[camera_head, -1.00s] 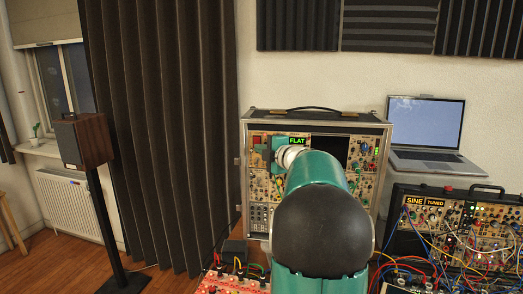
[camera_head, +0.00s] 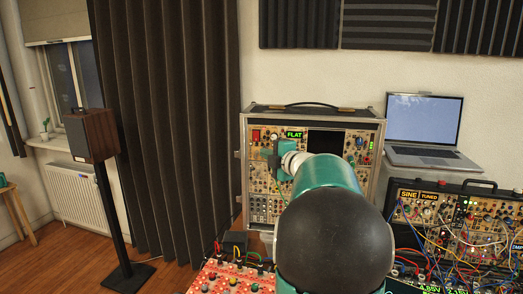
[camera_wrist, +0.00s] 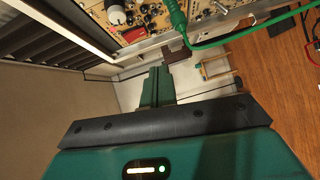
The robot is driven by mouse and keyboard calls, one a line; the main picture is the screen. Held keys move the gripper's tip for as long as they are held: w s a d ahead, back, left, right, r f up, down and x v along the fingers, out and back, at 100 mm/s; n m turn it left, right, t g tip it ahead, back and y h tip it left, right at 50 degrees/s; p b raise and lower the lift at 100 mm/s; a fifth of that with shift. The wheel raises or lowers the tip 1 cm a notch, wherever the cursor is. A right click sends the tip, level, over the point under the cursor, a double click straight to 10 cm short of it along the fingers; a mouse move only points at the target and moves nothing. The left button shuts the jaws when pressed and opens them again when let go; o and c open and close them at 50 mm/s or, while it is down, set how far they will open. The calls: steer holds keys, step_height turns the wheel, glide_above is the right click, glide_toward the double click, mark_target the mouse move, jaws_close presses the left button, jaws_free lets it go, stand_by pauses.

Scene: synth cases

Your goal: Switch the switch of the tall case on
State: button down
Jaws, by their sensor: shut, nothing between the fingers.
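The tall case (camera_head: 350,117) stands against the back wall, its front full of modules, with a sign reading FLAT (camera_head: 294,135). A red switch (camera_head: 256,135) sits at the upper left of its panel. In the wrist view the red switch (camera_wrist: 133,34) lies beyond and left of my fingertips; I cannot tell its position. My gripper (camera_head: 271,157) is below and right of the switch, in front of the panel. In the wrist view my gripper (camera_wrist: 158,72) has its fingers together, empty, apart from the switch. My arm hides the case's lower middle.
A laptop (camera_head: 423,125) stands on a white surface at the right. A lower synth case (camera_head: 480,187) with many patch cables stands below it. A red module box (camera_head: 235,280) is at the bottom front. A speaker on a stand (camera_head: 92,135) is at the left. A green cable (camera_wrist: 178,15) crosses near my fingers.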

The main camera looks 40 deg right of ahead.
steer(key=s, duration=0.3)
steer(key=s+a, duration=0.1)
steer(key=s, duration=0.1)
steer(key=shift+s+f, duration=0.1)
stand_by(0.3)
steer(key=w+a+r+m+g+h, duration=0.1)
steer(key=a+m+h, duration=0.1)
steer(key=a+m, duration=0.45)
steer(key=w+a+r+m+g+h, duration=0.1)
steer(key=a+m+g+h, duration=0.2)
steer(key=a, duration=0.6)
steer(key=s+a+f+m+g+y, duration=0.2)
steer(key=s+a+f, duration=0.3)
steer(key=a, duration=0.4)
steer(key=s+a+f+m+g+y, duration=0.1)
steer(key=s+a+f+g+y, duration=0.1)
steer(key=s+a+f, duration=0.4)
steer(key=s+a+f+m+g+y, duration=0.2)
steer(key=s+a+f, duration=0.3)
steer(key=a, duration=0.8)
steer(key=s+g+y, duration=0.1)
steer(key=s, duration=0.1)
steer(key=shift+s+f+m+y, duration=0.3)
steer(key=shift+f+m, duration=0.05)
